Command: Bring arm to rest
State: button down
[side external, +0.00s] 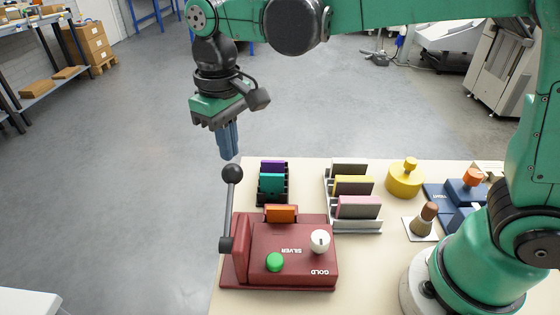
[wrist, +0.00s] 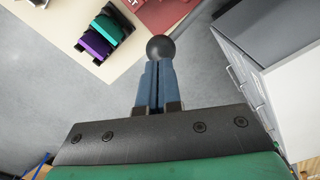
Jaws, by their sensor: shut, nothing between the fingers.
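My gripper (side external: 230,141) hangs from my green arm, fingers pointing down, above the far left corner of the table. In the wrist view its blue fingers (wrist: 157,85) are shut together with nothing between them. The knob also shows just beyond the fingertips in the wrist view (wrist: 160,49). I cannot tell whether the fingers touch it; in the side view a small gap seems to separate them.
On the cream table (side external: 300,165) stand a black rack of coloured blocks (side external: 272,200), a grey rack of cards (side external: 354,226), a yellow knobbed weight (side external: 405,180), a brush-like tool (side external: 424,222) and blue blocks (side external: 445,195). The floor left of the table is clear.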

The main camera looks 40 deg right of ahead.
jog(key=shift+r, duration=0.65)
jog(key=shift+r, duration=2)
jog(key=shift+s, duration=0.1)
jog(key=shift+s+d, duration=0.1)
jog(key=shift+d, duration=0.3)
jog(key=s+d+f+m+t, duration=0.1)
jog(key=s+d+f+t, duration=0.2)
jog(key=d, duration=0.3)
jog(key=s+d+f+m+t, duration=0.2)
jog(key=s+d+f+t, duration=0.2)
jog(key=d, duration=0.2)
